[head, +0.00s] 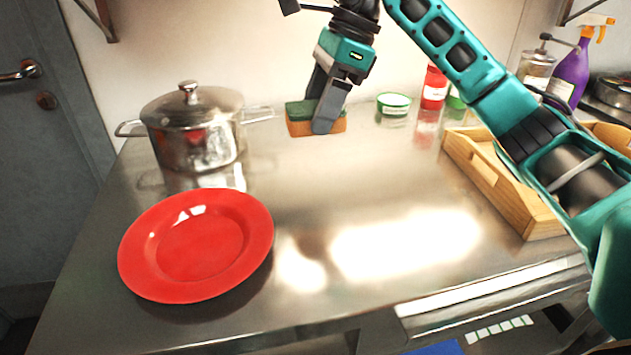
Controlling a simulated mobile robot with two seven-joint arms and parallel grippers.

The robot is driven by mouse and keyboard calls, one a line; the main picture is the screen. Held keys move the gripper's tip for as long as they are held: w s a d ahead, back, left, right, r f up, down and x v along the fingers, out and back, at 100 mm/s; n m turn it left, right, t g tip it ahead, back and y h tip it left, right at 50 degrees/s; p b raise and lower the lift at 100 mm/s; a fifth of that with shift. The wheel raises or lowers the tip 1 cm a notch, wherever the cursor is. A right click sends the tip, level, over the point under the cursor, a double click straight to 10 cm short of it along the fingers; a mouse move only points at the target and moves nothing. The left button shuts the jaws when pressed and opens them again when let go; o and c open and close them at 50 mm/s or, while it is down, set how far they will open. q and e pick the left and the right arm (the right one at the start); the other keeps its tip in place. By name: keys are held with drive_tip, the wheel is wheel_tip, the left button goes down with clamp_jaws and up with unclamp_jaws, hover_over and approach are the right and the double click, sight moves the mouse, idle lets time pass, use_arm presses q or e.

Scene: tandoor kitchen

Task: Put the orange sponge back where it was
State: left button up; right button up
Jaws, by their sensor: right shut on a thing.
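The orange sponge (298,127) has a green top layer and is at the back of the steel counter, right of the pot. My right gripper (325,122) reaches down from above and is shut on the sponge. Its dark finger covers part of the sponge's front. I cannot tell whether the sponge touches the counter or is held just above it. My left gripper is not in view.
A lidded steel pot (195,130) stands at the back left, behind a red plate (196,245). A green-and-white tub (393,105), red container (434,88), purple spray bottle (570,75) and wooden tray (540,222) are at right. The counter's middle (330,205) is clear.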

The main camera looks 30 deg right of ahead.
sight(310, 193)
wheel_tip(310, 193, down, 13)
drive_tip(key=shift+r+b, duration=0.2)
drive_tip(key=shift+b, duration=0.6)
drive_tip(key=shift+f, duration=0.2)
drive_tip(key=o, duration=0.9)
drive_tip(key=shift+r, duration=0.1)
drive_tip(key=shift+o, duration=0.2)
drive_tip(key=shift+r, duration=0.25)
drive_tip(key=p+v, duration=0.1)
drive_tip(key=v, duration=1)
drive_tip(key=shift+r+p, duration=0.3)
drive_tip(key=shift+r, duration=0.1)
drive_tip(key=shift+s+d+f, duration=0.1)
drive_tip(key=shift+d, duration=0.05)
